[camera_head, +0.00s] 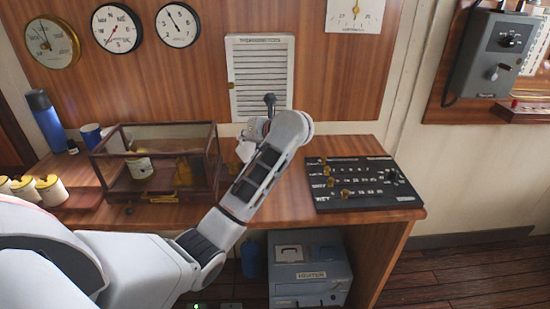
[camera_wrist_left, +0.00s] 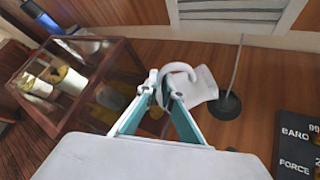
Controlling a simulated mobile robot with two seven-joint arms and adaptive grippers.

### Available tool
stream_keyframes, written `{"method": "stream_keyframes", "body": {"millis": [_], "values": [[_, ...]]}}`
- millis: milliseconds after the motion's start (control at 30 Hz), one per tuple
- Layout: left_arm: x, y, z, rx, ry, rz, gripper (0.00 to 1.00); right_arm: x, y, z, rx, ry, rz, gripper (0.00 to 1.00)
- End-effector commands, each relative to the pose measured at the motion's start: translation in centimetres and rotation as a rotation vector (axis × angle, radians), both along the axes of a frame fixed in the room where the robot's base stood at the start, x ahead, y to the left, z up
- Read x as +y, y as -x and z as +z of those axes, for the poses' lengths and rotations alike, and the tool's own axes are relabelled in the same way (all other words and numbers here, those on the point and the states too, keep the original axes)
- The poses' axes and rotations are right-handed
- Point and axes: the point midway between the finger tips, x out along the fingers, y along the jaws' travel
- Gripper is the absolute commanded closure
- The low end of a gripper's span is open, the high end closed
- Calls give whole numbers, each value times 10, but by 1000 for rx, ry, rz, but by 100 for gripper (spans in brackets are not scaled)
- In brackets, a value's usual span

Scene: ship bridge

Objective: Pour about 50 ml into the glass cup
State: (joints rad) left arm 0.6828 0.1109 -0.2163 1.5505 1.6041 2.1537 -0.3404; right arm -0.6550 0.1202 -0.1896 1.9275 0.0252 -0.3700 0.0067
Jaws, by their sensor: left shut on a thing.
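My left gripper (camera_wrist_left: 160,84) is shut on the curved handle of a white jug or cup (camera_wrist_left: 201,88), with its teal fingers close together. The white vessel is held over the wooden counter, just beyond the fingertips; its tilt and contents are unclear. In the head view my left gripper (camera_head: 256,130) is mostly hidden by my own wrist, and a bit of the white vessel (camera_head: 245,149) shows at its left. I cannot make out a glass cup in either view. My right gripper is not in view.
A wood-framed glass case (camera_head: 160,124) stands left of my gripper, with a cup inside. A microphone-like stand (camera_wrist_left: 229,105) is close on the right. A black control panel (camera_head: 364,183) lies farther right. A blue bottle (camera_head: 46,120) and several cream mugs (camera_head: 50,190) stand left.

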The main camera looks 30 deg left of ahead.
Motion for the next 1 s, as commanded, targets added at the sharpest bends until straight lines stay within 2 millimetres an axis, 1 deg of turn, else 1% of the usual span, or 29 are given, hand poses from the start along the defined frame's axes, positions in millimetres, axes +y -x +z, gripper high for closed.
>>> {"method": "stream_keyframes", "body": {"millis": [33,100,167,233,367,700,833,1000], "values": [[0,1,-4,-16,12,-1,100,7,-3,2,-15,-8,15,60],[1,1,-1,-21,13,-1,100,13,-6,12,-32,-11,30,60],[1,2,-1,-27,18,-1,100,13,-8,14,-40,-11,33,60],[2,3,-3,-45,32,-3,100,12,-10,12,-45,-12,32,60],[5,7,-8,-102,76,-6,100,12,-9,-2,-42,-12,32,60],[9,13,-25,-226,169,-13,100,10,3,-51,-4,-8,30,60],[10,14,-28,-253,188,-14,100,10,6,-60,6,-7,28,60],[11,16,-23,-284,209,-17,100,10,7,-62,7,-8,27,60]]}}
